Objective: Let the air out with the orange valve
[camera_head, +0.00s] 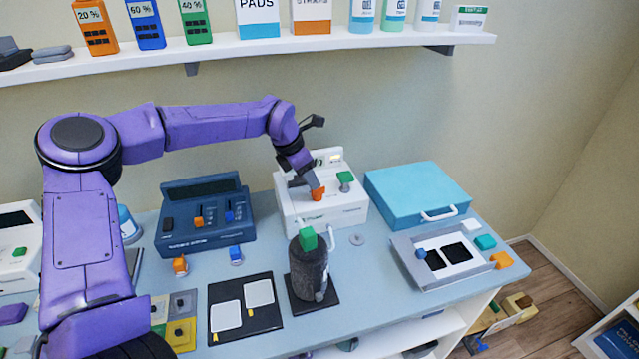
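A white device (336,214) with an upright back panel stands on the table near the wall. An orange valve (318,194) sits on its top, left of a green knob (345,178). My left gripper (312,184) reaches down to the orange valve from above, its fingertips at or very near it. The gripper is small and partly hides the valve, so I cannot tell whether its fingers are closed on it. My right gripper is not in view.
A dark cylinder with a green top (310,268) stands in front of the white device. A blue control box (206,240) is to the left, a teal case (417,193) and a grey tray (398,247) to the right. A loaded shelf (250,48) runs above the arm.

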